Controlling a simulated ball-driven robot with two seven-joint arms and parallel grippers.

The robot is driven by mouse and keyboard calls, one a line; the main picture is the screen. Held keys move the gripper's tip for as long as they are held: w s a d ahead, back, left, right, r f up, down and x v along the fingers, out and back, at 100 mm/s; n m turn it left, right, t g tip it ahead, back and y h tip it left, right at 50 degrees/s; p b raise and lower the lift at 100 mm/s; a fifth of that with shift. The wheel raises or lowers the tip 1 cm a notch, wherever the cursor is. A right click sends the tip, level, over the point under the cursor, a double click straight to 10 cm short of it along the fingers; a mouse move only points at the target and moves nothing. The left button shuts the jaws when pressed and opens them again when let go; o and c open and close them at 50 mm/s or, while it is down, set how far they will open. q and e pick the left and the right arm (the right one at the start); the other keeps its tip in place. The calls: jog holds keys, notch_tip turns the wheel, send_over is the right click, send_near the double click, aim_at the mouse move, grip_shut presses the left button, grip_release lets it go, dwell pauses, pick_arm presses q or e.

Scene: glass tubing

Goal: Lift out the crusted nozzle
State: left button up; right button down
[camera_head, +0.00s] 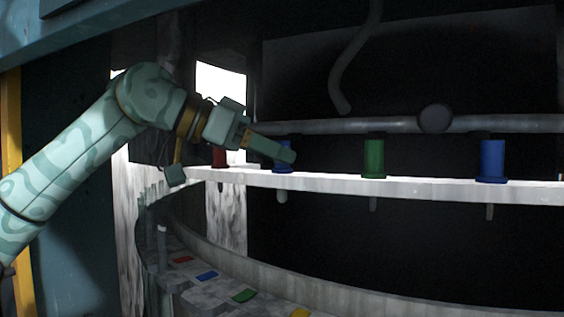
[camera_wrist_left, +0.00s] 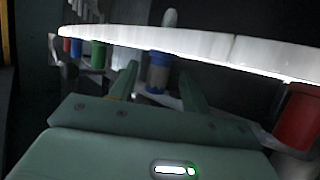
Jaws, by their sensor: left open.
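Several coloured nozzles stand in a pale rail (camera_head: 330,183). The blue nozzle (camera_head: 284,169) second from the left has a thick whitish tip (camera_head: 282,196) below the rail, fatter than the thin tips of the green nozzle (camera_head: 374,158) and the right blue nozzle (camera_head: 493,160). My left gripper (camera_head: 289,156) is open at that second nozzle, and a finger hides part of its body. In the left wrist view, which is upside down, this blue nozzle (camera_wrist_left: 158,77) shows between the fingertips, with its whitish tip (camera_wrist_left: 170,18) past the rail. My right gripper is not in view.
A red nozzle (camera_head: 219,155) stands left of my gripper, close to it. A grey pipe (camera_head: 390,125) runs behind and above the nozzles. A curved trough (camera_head: 215,290) with coloured patches lies below the rail. The space in front of the rail at right is clear.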

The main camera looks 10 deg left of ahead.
pick_arm(q)
jog(key=shift+x, duration=1.2)
grip_shut()
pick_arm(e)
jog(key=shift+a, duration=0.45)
pick_arm(q)
jog(key=shift+s, duration=0.1)
